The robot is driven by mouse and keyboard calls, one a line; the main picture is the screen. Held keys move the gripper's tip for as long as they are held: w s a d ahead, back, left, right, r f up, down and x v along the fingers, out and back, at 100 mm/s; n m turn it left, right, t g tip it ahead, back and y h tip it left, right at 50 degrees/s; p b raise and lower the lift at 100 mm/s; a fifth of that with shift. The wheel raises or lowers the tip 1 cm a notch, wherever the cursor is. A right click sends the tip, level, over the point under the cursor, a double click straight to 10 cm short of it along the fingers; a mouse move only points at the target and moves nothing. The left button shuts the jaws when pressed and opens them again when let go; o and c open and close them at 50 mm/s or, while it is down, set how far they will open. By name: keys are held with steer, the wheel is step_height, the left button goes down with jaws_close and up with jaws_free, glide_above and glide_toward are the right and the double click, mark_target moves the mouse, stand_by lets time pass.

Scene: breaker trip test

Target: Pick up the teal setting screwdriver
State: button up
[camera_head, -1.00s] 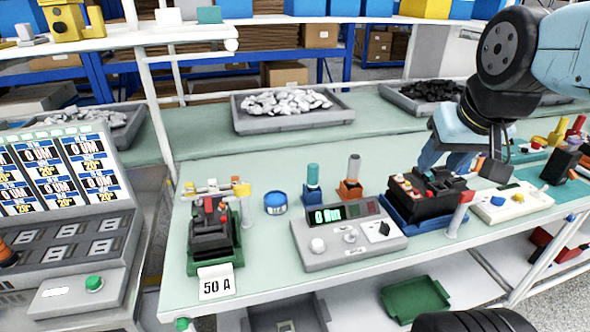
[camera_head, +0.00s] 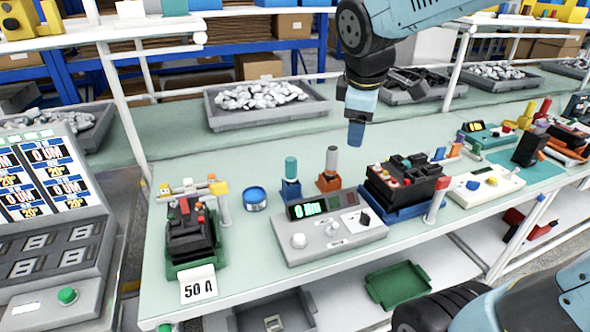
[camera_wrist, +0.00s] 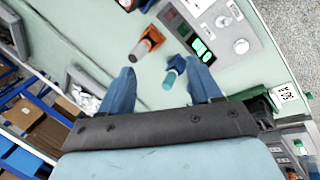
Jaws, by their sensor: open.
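The teal setting screwdriver (camera_head: 291,168) stands upright in a blue holder (camera_head: 291,190) on the bench, behind the test meter. In the wrist view the teal handle (camera_wrist: 169,80) shows between my two fingers, nearer the right one, with clear space around it. My gripper (camera_head: 356,136) is open and empty, above the bench, to the right of the screwdriver and higher than it in the head view. The fingers also show apart in the wrist view (camera_wrist: 162,67). The screwdriver's shaft is hidden in the holder.
A grey-brown handled tool (camera_head: 331,158) stands close by in an orange holder (camera_head: 329,182). The grey meter (camera_head: 330,238) is in front. A blue tin (camera_head: 255,199) is to the left, a black breaker (camera_head: 405,182) to the right. The bench behind the holders is clear.

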steer(key=w+a+f+n, duration=0.3)
steer(key=w+a+n, duration=0.3)
steer(key=a+n, duration=0.15)
steer(key=n+h, duration=0.1)
steer(key=n, duration=0.8)
glide_toward(292, 167)
steer(key=x, duration=0.2)
steer(key=w+x, duration=0.1)
steer(key=x, duration=0.4)
steer(key=shift+w+r, duration=0.2)
steer(key=shift+w, duration=0.15)
steer(key=shift+x, duration=2.55)
steer(key=shift+a, duration=0.15)
steer(key=shift+w, duration=0.1)
steer(key=c, duration=1)
steer(key=shift+c, duration=0.2)
